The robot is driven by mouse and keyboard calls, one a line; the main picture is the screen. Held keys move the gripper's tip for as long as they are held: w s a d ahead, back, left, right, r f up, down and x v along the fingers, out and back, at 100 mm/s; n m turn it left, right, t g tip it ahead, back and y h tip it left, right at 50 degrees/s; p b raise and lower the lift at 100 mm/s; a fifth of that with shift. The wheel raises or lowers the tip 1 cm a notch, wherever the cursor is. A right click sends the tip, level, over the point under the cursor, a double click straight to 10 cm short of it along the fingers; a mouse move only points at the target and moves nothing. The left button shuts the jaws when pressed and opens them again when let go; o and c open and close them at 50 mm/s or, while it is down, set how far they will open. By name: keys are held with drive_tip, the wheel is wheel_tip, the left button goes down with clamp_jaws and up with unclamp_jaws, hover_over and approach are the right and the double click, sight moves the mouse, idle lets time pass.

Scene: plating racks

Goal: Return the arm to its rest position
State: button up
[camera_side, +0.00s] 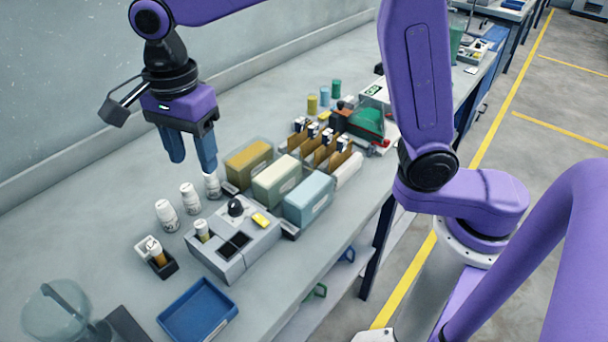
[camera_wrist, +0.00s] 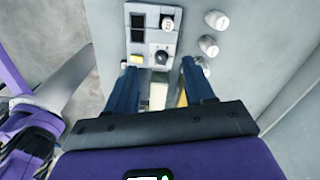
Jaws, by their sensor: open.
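My gripper (camera_side: 190,163) hangs from my purple arm above the bench, its two blue fingers pointing down and spread apart. Nothing shows between the fingers. In the wrist view my gripper (camera_wrist: 158,80) also shows both fingers apart, over the grey block and bottles. In the side view the fingertips appear near a white bottle (camera_side: 212,186), and I cannot tell the exact height above it. My arm is raised and reaches across the bench.
A grey block (camera_side: 225,262) with a black knob, several white bottles (camera_side: 166,213), a blue tray (camera_side: 198,311), and tan, cream and light blue bins (camera_side: 310,201) stand on the bench. A clear beaker (camera_side: 55,310) is at the front left.

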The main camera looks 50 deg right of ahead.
drive_tip(key=s+d+f+n, duration=0.3)
drive_tip(key=s+d+n, duration=0.8)
drive_tip(key=n, duration=0.2)
drive_tip(key=s+d+f+n, duration=0.3)
drive_tip(key=s+d+n, duration=0.9)
drive_tip(key=n, duration=0.2)
drive_tip(key=shift+s+d+f, duration=0.15)
drive_tip(key=shift+d+f, duration=0.1)
